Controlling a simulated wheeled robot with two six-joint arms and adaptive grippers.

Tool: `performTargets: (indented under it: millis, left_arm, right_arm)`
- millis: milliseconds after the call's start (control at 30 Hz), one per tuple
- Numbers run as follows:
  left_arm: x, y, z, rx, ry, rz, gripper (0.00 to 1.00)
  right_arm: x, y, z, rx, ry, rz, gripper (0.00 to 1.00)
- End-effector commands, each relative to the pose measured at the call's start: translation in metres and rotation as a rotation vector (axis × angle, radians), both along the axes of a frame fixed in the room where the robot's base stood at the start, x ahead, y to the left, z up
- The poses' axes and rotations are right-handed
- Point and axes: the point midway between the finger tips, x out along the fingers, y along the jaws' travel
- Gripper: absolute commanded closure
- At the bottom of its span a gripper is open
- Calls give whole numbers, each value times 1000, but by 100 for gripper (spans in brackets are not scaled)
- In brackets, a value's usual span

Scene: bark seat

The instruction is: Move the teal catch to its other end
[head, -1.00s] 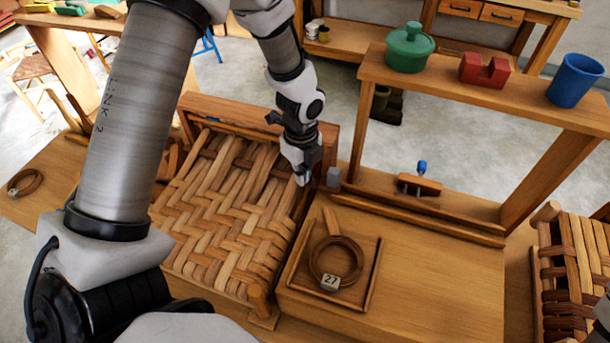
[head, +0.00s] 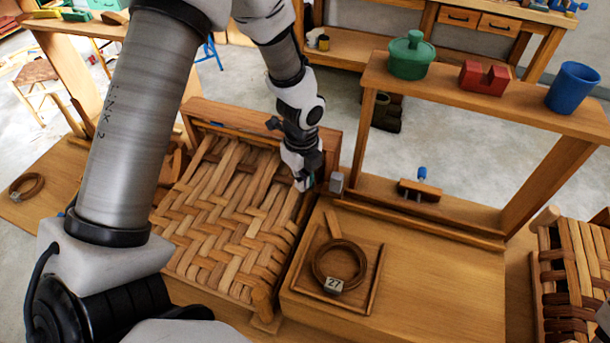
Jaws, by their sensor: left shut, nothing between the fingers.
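My left gripper (head: 303,184) points down at the right rear edge of the woven bark seat (head: 225,215), beside the wooden frame. Its fingers are shut with nothing between them. A tiny teal patch (head: 311,180) shows right at the fingertips. It may be the teal catch, but the gripper hides most of it and I cannot tell whether they touch. My right gripper is not in view.
A small grey block (head: 336,182) stands just right of the gripper. A square wooden tray (head: 375,272) holds a coiled ring (head: 340,264) tagged 27. A raised shelf (head: 470,98) carries a green pot (head: 411,55), red block (head: 484,76) and blue cup (head: 574,87).

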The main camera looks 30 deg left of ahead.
Motion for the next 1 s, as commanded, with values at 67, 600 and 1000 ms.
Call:
performTargets:
  millis: [67, 600, 1000]
  left_arm:
    - [0, 0, 0, 0, 0, 0, 100]
    - [0, 0, -17, 1, 2, 0, 100]
    - [0, 0, -22, 0, 0, 0, 100]
  right_arm:
    - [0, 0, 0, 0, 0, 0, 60]
    - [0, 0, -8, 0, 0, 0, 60]
    - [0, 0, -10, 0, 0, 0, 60]
